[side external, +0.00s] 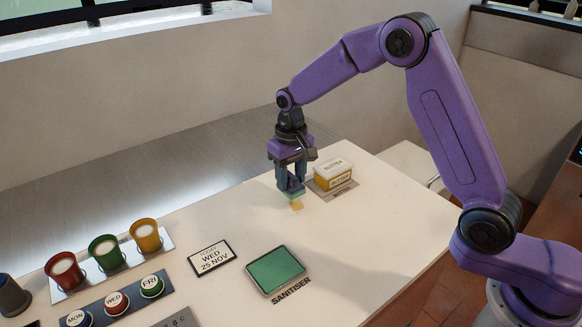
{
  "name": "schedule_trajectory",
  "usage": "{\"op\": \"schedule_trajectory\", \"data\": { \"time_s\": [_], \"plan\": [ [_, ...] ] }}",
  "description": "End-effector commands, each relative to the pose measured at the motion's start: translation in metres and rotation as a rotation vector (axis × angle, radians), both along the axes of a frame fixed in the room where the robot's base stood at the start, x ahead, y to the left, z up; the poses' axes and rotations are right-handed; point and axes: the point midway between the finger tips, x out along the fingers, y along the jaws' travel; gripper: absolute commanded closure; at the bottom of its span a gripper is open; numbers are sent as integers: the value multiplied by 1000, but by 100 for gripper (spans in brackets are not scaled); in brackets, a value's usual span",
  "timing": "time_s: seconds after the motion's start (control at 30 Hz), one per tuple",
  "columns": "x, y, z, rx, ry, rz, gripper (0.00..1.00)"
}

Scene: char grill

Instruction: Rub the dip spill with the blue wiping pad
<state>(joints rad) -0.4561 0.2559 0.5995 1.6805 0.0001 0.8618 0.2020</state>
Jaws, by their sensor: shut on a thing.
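My gripper (291,186) points straight down at the back of the white counter. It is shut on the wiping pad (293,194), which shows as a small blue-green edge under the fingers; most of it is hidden. The pad is low, at or just above the counter; I cannot tell whether it touches. The dip spill (297,205) is a small tan patch on the counter, right at the front edge of the pad. Part of it may lie hidden under the pad.
A butter tub (334,175) on a grey plate stands close right of my gripper. A green sanitiser tray (275,271) and a date card (212,257) lie in front. Red (65,272), green (106,252) and yellow (146,236) cups stand at left, behind several day-labelled lids. The right counter is clear.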

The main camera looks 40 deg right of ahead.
Motion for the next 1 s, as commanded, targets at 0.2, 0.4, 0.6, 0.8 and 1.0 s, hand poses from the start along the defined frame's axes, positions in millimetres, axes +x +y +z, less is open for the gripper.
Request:
{"op": "schedule_trajectory", "data": {
  "time_s": [0.2, 0.4, 0.6, 0.8, 1.0],
  "plan": [
    [0, 0, -20, 0, 1, 0, 78],
    [-7, 0, -36, 0, 0, 1, 78],
    [-25, 0, -36, 0, 1, 0, 78],
    [-40, 0, -36, 0, 1, 1, 78],
    [-29, 0, -37, 0, -1, 0, 78]
  ]
}}
